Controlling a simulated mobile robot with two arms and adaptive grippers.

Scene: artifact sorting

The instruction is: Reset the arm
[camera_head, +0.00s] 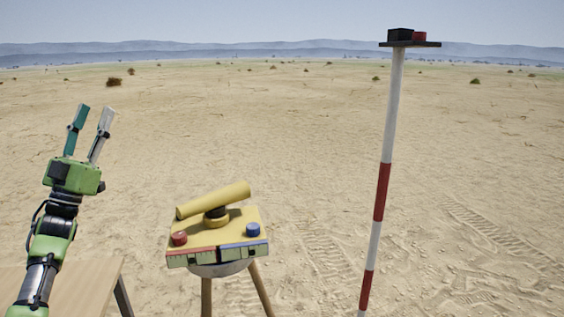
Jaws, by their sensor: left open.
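My left gripper (91,130) is raised at the left in the head view, its two fingers pointing up. The fingers stand apart with nothing between them. One finger is teal and the other is pale grey. The green and dark arm comes up from the lower left, over a wooden table. The gripper is clear of every object. My right gripper is out of view.
A yellow instrument (238,223) with a tube on top, a red knob and a blue knob stands on a tripod. A wooden table (90,290) is at the lower left. A red and white pole (383,190) with a small dark platform (410,43) stands right. Sandy ground is open between them.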

